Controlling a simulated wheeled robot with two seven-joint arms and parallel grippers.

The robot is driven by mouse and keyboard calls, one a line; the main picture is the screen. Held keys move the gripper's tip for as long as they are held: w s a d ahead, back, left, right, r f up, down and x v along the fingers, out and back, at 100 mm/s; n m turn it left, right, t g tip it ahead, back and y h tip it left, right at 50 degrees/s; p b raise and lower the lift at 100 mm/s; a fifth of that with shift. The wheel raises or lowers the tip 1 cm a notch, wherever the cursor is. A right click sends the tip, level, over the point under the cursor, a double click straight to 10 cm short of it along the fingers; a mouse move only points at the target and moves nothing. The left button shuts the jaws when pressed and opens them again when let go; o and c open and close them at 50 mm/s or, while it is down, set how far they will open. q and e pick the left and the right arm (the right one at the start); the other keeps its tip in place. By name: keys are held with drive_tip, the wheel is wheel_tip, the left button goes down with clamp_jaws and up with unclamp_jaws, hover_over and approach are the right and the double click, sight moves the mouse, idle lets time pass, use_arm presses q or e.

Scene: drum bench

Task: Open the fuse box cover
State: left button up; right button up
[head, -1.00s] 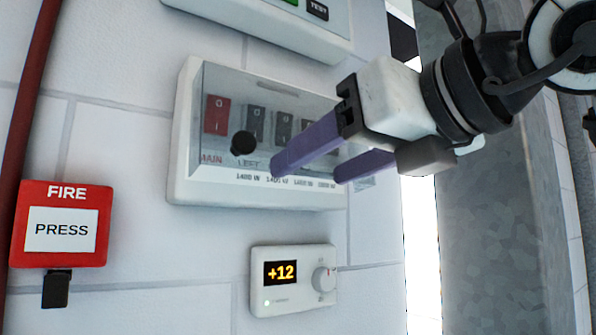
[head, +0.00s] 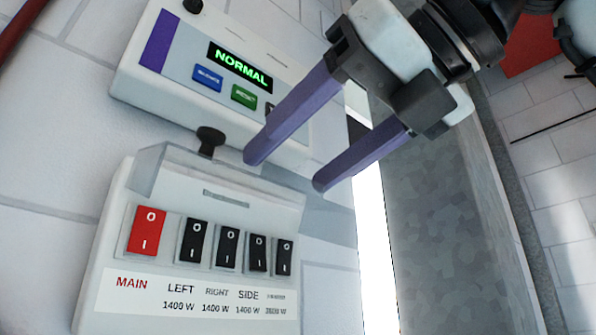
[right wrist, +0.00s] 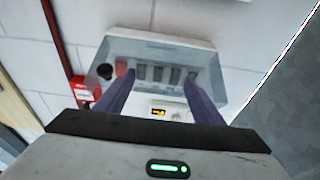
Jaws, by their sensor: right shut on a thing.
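The fuse box (head: 103,250) is on the white wall at the lower left of the head view, with a red MAIN switch (head: 147,230) and several black switches. Its clear cover (head: 180,178) stands raised above the switches, and its black knob (head: 210,137) is at the upper edge. My right gripper (head: 286,173) has its purple fingers spread at the cover's right part, shut on the cover; the exact contact is hard to see. The cover also shows between and around the fingers in the right wrist view (right wrist: 150,54). My left gripper is not in view.
A panel reading NORMAL (head: 240,65) with buttons is close above the raised cover. A grey column surface (head: 430,210) stands to the right. In the right wrist view, a red fire box (right wrist: 88,92) and a small +12 thermostat (right wrist: 172,112) are nearby.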

drive_tip(key=shift+w+a+r+g+h+p, duration=0.15)
drive_tip(key=shift+r+g+h, duration=0.25)
drive_tip(key=shift+r, duration=0.2)
drive_tip(key=shift+w+a+r+g+h+p, duration=0.1)
drive_tip(key=shift+a+r+g+h, duration=0.05)
drive_tip(key=shift+r+g+h, duration=0.35)
drive_tip(key=shift+w+a+r+g+h+p, duration=0.2)
drive_tip(key=shift+r+h, duration=0.1)
drive_tip(key=shift+r, duration=0.35)
